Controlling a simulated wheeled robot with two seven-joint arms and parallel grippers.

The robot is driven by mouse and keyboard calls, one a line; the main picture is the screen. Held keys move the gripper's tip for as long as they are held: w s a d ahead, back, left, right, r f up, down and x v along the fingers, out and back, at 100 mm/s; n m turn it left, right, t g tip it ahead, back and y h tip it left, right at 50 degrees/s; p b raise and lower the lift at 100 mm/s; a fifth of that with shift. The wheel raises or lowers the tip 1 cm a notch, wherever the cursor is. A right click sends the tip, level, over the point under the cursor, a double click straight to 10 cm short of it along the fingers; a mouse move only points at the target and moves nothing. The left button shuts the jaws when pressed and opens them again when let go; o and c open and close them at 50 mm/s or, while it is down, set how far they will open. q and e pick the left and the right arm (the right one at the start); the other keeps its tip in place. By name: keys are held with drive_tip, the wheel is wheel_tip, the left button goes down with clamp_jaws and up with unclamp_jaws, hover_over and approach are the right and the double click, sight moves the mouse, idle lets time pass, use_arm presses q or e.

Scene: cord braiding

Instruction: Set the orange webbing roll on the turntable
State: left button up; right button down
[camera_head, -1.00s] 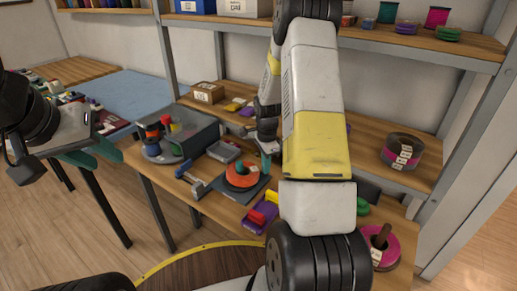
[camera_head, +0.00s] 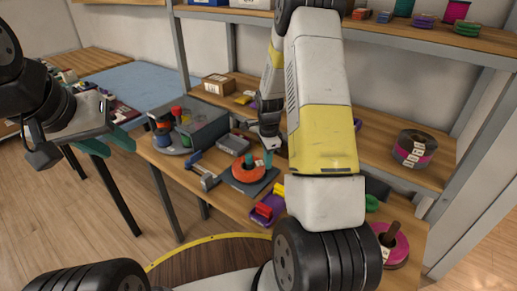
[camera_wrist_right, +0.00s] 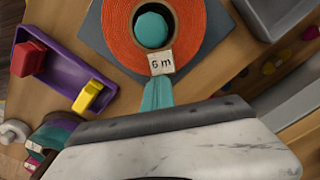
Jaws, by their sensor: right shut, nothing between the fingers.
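The orange webbing roll (camera_head: 262,175) lies flat on a dark square base (camera_head: 270,184) on the workbench, around a teal round-topped post (camera_head: 249,159). The right wrist view shows the roll (camera_wrist_right: 190,20) with a "6 m" label and the post (camera_wrist_right: 151,29) inside its hole. I cannot tell for sure whether this base is the turntable. My right gripper (camera_head: 269,160) is shut and empty, at the roll's edge; its teal fingers (camera_wrist_right: 157,93) show just below the label, contact unclear. My left gripper (camera_head: 110,144) is open and empty, left of the bench.
A purple tray (camera_head: 262,216) with red and yellow pieces stands close in front of the base. A grey machine (camera_head: 203,125) with coloured parts and a blue-grey clamp (camera_head: 203,174) are to the left. A pink spool (camera_head: 393,248) is at right. My right arm hides part of the bench.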

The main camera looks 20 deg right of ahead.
drive_tip(key=shift+a, duration=0.5)
drive_tip(key=d, duration=0.4)
drive_tip(key=shift+w+d+r, duration=0.15)
drive_tip(key=shift+w+d, duration=0.05)
drive_tip(key=shift+d, duration=0.2)
drive_tip(key=s+a+r+n+t, duration=0.1)
drive_tip(key=s+r+n, duration=0.1)
drive_tip(key=r, duration=0.7)
drive_tip(key=s+a+r+n, duration=0.1)
drive_tip(key=a+r, duration=0.1)
drive_tip(key=r, duration=0.7)
use_arm(q)
drive_tip(key=shift+w+d, duration=0.15)
drive_tip(key=shift+d, duration=0.35)
use_arm(e)
drive_tip(key=s+a+r+n+t+y, duration=0.1)
drive_tip(key=s+a+r+n, duration=0.3)
drive_tip(key=s, duration=0.6)
drive_tip(key=s+a+r+n+t+y, duration=0.1)
drive_tip(key=s+a+r+n+t, duration=0.3)
drive_tip(key=s+r+n, duration=0.5)
drive_tip(key=shift+s+a+r+n, duration=0.25)
drive_tip(key=shift+s+a+n, duration=0.15)
drive_tip(key=shift+s+n, duration=0.6)
